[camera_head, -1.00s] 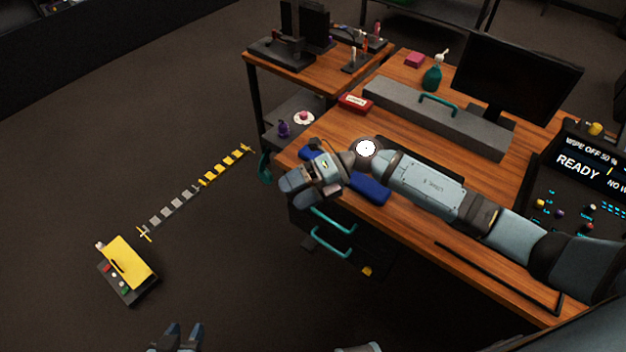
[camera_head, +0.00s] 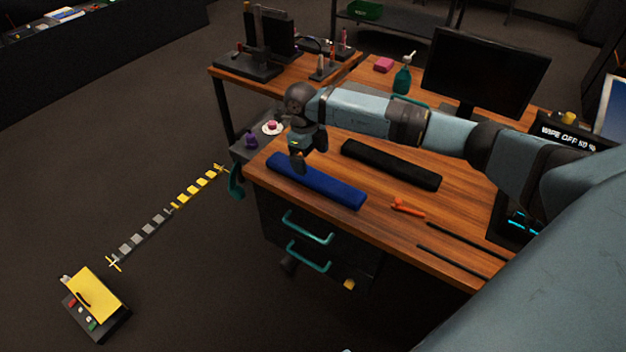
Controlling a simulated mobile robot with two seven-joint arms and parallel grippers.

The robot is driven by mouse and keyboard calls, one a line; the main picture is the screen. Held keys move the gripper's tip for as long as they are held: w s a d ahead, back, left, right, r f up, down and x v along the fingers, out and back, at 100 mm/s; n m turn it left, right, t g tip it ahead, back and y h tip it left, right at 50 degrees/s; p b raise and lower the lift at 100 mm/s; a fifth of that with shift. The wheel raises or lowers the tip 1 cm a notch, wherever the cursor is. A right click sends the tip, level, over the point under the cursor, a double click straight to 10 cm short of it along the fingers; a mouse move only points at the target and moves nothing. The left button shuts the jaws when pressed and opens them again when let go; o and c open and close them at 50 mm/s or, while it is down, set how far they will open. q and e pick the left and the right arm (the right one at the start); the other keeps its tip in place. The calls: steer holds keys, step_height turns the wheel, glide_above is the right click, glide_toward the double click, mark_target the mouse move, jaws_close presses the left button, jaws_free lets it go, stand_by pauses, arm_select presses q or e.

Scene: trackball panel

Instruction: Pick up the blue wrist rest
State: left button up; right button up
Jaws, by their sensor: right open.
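The blue wrist rest (camera_head: 325,188) is a long padded bar lying on the wooden desk (camera_head: 400,235), close to its front left edge. My right arm reaches across the desk from the right. My right gripper (camera_head: 299,165) points down over the left part of the blue wrist rest, with its fingertips close to the bar. I cannot tell whether they touch it. The gripper is open. It hides a small piece of the bar's back edge. My left gripper is not in view.
A black bar (camera_head: 390,165) lies behind the blue one. An orange tool (camera_head: 408,208) and thin black rods lie to the right. A monitor (camera_head: 484,72) and a teal spray bottle (camera_head: 402,80) stand at the back. Teal drawer handles (camera_head: 307,228) stick out below the desk's front.

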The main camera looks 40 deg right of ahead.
mark_target(314, 176)
steer(key=f, duration=0.4)
steer(key=s+f, duration=0.1)
steer(key=f, duration=0.1)
steer(key=shift+d+f, duration=0.1)
steer(key=shift+f, duration=0.1)
steer(key=c, duration=1.1)
